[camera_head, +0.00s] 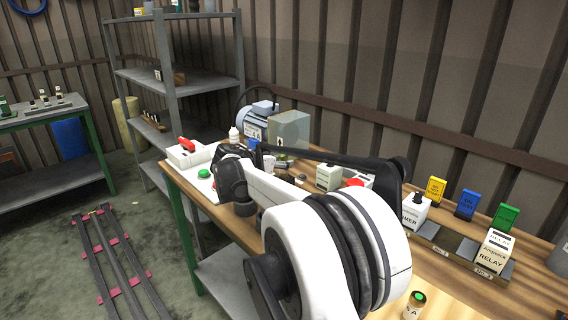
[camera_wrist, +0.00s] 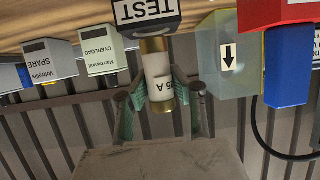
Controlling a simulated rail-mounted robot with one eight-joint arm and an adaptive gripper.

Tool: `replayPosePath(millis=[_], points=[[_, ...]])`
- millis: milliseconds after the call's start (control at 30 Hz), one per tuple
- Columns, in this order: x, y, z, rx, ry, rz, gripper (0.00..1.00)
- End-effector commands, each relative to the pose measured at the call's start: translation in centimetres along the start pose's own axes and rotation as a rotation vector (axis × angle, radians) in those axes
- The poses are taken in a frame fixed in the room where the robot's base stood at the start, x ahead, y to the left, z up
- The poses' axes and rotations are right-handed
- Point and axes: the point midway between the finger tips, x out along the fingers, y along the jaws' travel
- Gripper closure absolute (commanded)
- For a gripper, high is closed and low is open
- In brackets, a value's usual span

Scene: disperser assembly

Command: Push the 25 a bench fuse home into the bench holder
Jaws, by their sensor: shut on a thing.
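In the wrist view my gripper (camera_wrist: 159,84) is shut on the 25 A bench fuse, with one green-padded finger on each side. The fuse (camera_wrist: 157,67) has a white body, a partly visible "A" marking and brass end caps. Its far brass cap meets the underside, as pictured, of a block labelled TEST (camera_wrist: 146,12), which appears to be the bench holder. How deep the cap sits cannot be told. The fuse looks nearly in line with the block, slightly tilted in the picture. In the head view my arm hides the gripper, fuse and holder.
Blocks labelled OVERLOAD (camera_wrist: 101,50) and SPARE (camera_wrist: 48,62) stand left of the fuse. A grey-green box with an arrow (camera_wrist: 226,55) and a blue block (camera_wrist: 288,68) are close on the right. In the head view a relay block (camera_head: 494,251) stands on the bench's right.

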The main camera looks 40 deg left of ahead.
Motion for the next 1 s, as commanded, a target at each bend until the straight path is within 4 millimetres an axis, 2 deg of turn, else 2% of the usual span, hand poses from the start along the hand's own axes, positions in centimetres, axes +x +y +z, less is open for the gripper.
replayPosePath(millis=[567, 600, 733, 1000], points=[[0.5, 0.0, 1.1, 0.0, 0.0, 0.0, 1.0], [0.5, 0.0, 1.1, 0.0, 0.0, 0.0, 0.78], [0.4, 0.0, 1.1, 0.0, 0.0, 0.0, 0.61], [0.3, 0.0, 1.1, 0.0, 0.0, 0.0, 0.61]])
